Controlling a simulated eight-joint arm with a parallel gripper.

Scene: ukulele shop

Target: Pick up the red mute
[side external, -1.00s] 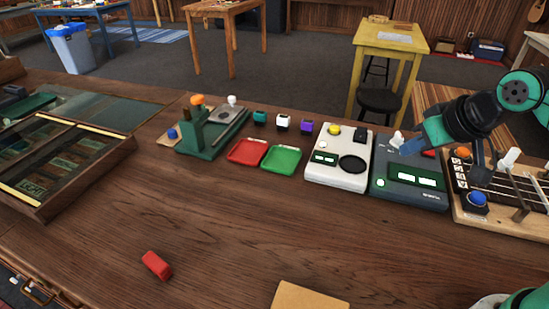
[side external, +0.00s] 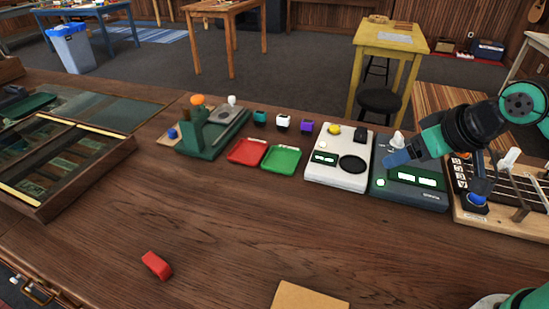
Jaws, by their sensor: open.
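The red mute (side external: 157,265) is a small red block lying alone on the brown wooden bench, in the front left part of the side view. My gripper (side external: 438,172) is at the right, above the dark grey device and beside the fretboard stand. Its two bluish fingers are spread apart, with nothing seen between them. It is far to the right of the red mute and not touching it.
A red tray (side external: 247,151) and a green tray (side external: 282,159) lie mid-bench. A white device (side external: 337,174), a dark grey device (side external: 408,192) and a fretboard stand (side external: 510,222) line the right. A green fixture (side external: 205,140) stands left. Bench around the mute is clear.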

